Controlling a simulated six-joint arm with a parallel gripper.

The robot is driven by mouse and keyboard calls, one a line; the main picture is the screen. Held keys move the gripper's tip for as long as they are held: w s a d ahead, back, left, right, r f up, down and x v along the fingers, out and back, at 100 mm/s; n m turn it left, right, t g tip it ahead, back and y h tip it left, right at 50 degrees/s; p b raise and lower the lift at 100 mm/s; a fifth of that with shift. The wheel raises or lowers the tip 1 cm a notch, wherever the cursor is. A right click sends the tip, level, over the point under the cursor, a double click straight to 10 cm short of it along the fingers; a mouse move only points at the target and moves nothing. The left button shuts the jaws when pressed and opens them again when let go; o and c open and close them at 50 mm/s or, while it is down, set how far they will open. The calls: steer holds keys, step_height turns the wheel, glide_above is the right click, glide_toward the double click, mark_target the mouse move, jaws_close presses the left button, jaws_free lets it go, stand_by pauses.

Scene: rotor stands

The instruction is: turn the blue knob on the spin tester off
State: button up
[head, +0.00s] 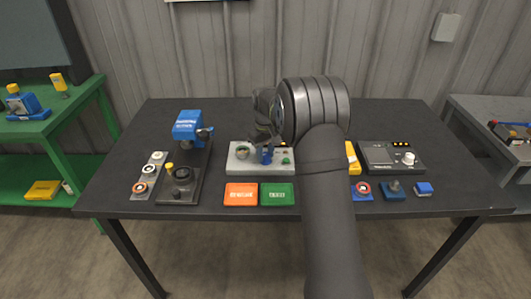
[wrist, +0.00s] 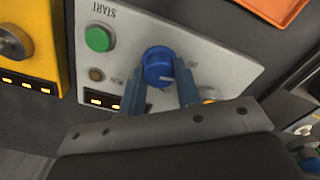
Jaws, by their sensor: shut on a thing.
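The spin tester (head: 243,165) is a pale grey panel box in the middle of the table, and its panel (wrist: 125,50) fills the middle of the wrist view. The blue knob (wrist: 157,62) is round, with a pale mark on its edge near the fingers. My gripper (wrist: 161,84) has its two blue-grey fingers shut on the knob, one on each side. In the head view my gripper (head: 265,151) is over the tester, and my arm hides part of its right side. Print beside the knob is too small to read.
A green START button (wrist: 99,39) and a small amber RUN lamp (wrist: 96,74) are beside the knob. A yellow unit (wrist: 40,60) stands close by. Orange (head: 241,194) and green (head: 278,195) trays lie in front of the tester. A blue machine (head: 188,126) stands left.

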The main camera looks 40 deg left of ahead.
mark_target(266, 154)
steer(key=shift+n, duration=0.6)
steer(key=o, duration=1)
step_height(266, 154, up, 17)
steer(key=shift+r, duration=0.2)
stand_by(0.3)
step_height(266, 154, down, 18)
steer(key=shift+r, duration=0.25)
stand_by(0.3)
